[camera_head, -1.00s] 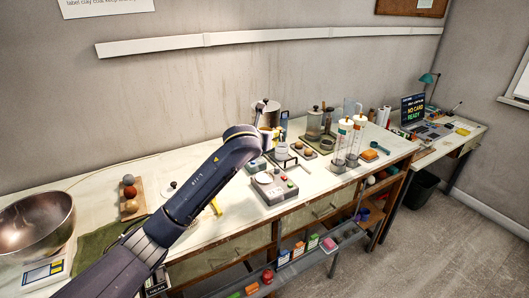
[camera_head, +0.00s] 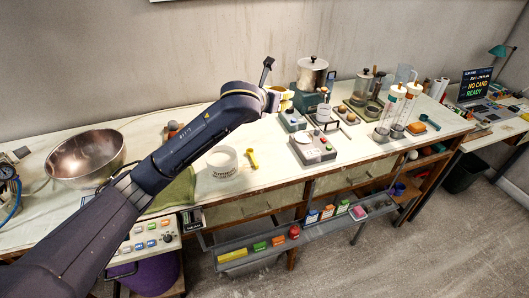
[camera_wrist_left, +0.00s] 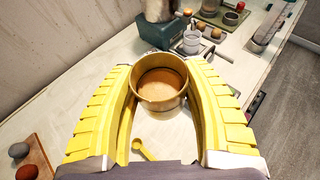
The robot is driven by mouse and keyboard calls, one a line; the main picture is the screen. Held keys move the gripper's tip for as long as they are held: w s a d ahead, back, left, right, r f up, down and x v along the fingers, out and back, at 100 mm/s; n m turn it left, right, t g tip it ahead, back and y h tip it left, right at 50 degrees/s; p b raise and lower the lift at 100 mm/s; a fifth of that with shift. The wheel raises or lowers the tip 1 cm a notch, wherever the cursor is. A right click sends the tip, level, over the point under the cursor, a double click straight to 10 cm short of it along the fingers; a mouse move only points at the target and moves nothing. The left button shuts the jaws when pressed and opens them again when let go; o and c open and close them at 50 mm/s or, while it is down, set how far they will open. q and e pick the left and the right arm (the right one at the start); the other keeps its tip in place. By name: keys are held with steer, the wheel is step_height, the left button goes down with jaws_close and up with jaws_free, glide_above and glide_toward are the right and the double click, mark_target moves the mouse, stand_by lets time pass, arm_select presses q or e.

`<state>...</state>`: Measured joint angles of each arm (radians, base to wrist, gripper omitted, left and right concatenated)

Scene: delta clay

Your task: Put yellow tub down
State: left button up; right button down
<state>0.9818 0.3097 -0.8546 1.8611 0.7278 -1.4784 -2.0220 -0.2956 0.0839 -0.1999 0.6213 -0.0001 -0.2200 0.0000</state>
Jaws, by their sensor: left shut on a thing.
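The yellow tub (camera_wrist_left: 160,88) is a round, open-topped tub with tan material inside, seen in the left wrist view. My left gripper (camera_wrist_left: 162,76) has its yellow fingers on both sides of the tub and is shut on it, with the tub roughly upright. The wrist view shows the worktop below, but the tub's gap above it is unclear. In the head view my left gripper (camera_head: 279,98) is over the worktop (camera_head: 190,205), in front of the metal pot; the tub is hard to tell from the fingers there. My right gripper is not in view.
A yellow scoop (camera_head: 253,158) and a clear round container (camera_head: 222,162) lie on the worktop near the arm. A device with a round plate (camera_head: 312,149), a metal pot (camera_head: 312,73) and clear cylinders (camera_head: 392,110) stand to the right. A steel bowl (camera_head: 86,157) is at left.

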arm_select(q)
steer(key=f, duration=1.9)
steer(key=shift+s+d+f, duration=0.15)
steer(key=shift+s+f, duration=0.15)
steer(key=o, duration=1.3)
steer(key=shift+f, duration=0.15)
steer(key=shift+c, duration=0.2)
steer(key=shift+r, duration=0.2)
steer(key=v, duration=1.2)
